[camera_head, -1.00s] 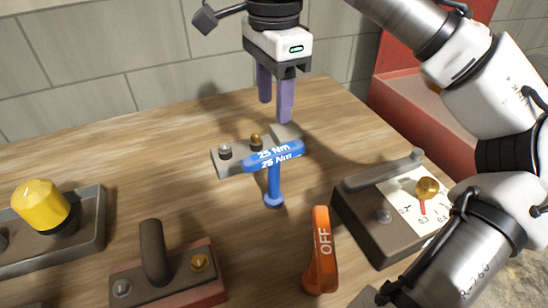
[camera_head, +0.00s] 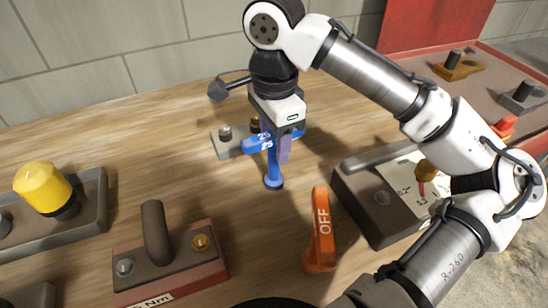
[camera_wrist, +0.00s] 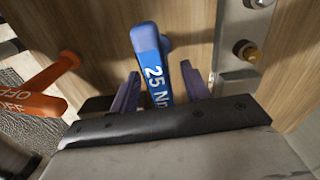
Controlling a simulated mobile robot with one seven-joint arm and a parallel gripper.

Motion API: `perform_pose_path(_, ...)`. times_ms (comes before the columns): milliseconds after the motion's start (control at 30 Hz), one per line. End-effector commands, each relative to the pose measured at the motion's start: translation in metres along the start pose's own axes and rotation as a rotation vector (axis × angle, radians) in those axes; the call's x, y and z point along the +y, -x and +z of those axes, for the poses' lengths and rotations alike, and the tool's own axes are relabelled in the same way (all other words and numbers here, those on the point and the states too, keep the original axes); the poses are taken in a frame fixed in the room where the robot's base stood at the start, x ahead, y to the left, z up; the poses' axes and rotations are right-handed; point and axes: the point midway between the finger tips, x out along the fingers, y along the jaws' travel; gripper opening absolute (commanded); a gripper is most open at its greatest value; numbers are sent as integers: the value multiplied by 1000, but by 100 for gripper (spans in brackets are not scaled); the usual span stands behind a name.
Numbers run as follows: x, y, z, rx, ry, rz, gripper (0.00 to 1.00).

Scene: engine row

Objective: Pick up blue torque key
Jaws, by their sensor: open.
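The blue torque key (camera_head: 272,164) stands upright on the wooden bench, with a T-shaped handle marked 25 Nm and a round foot. My gripper (camera_head: 277,148) is down at the handle, its purple fingers pointing downward and hiding part of it. In the wrist view the key's blue handle (camera_wrist: 152,65) runs between the two purple fingers (camera_wrist: 160,90), with a gap visible on each side. The jaws are open and the key still stands on the bench.
A grey plate (camera_head: 228,148) with studs lies just behind the key. An orange OFF handle (camera_head: 321,235) stands in front right, beside a dark gauge box (camera_head: 372,212). A red block with a brown handle (camera_head: 170,262) and a yellow knob (camera_head: 45,185) are to the left.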

Motion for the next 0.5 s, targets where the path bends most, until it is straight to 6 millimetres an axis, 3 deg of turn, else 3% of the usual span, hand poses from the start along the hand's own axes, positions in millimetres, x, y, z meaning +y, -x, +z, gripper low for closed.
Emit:
perform_pose_path(133, 0, -12, 0, 0, 1, -1, 47)
perform_pose_path(367, 0, -14, 0, 0, 1, -1, 47)
perform_pose_path(500, 0, -13, 0, 0, 1, -1, 28)
